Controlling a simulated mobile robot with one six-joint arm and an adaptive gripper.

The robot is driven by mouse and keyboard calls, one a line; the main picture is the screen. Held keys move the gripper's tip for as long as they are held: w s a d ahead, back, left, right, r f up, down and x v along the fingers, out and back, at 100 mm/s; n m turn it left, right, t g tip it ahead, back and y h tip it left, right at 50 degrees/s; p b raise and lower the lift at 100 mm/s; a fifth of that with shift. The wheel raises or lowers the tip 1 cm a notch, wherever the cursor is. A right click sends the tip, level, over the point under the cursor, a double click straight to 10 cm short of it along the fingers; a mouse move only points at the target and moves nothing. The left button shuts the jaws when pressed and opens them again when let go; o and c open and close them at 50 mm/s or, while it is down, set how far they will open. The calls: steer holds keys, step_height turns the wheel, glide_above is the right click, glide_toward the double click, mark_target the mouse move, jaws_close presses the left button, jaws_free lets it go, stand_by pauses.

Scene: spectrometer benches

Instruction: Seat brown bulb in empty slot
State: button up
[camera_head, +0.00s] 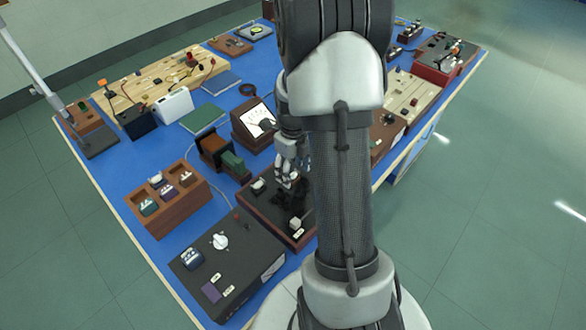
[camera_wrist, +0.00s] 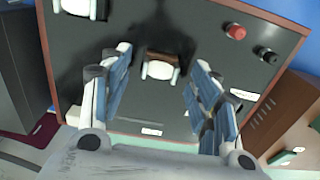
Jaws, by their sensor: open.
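My gripper (camera_wrist: 160,72) is open over a dark panel in a brown wooden frame; in the head view my gripper (camera_head: 287,178) hangs above the same unit. A small brown piece with a white front and white side posts, seemingly the brown bulb (camera_wrist: 162,66), sits on the panel between my spread fingers, apart from both. In the head view it is hidden by my gripper and its shadow. A white fitting (camera_wrist: 80,7) shows on the panel at the upper left of the wrist view. I cannot tell which slot is empty.
A wooden rack (camera_head: 192,206) with several coloured pieces stands left of the panel. A dark box (camera_head: 238,273) with a white knob is in front. Red (camera_wrist: 235,32) and black (camera_wrist: 267,55) terminals rise from the panel's right side. A sloped display (camera_head: 254,121) stands behind.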

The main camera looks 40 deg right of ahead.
step_height(320, 180, up, 12)
stand_by(0.4)
stand_by(0.4)
steer(key=s+a+r+n+t, duration=0.1)
steer(key=s+a+r+n, duration=0.1)
steer(key=a+r+n, duration=0.45)
steer(key=s+a+r+n+t, duration=0.1)
steer(key=s+a+r+n, duration=0.25)
steer(key=a+n, duration=0.55)
steer(key=s+a+r+n+t, duration=0.1)
steer(key=s+a+n, duration=0.7)
steer(key=n, duration=1.1)
steer(key=shift+s+r+n+t, duration=0.35)
steer(key=shift+s+t, duration=0.25)
steer(key=shift+t, duration=0.2)
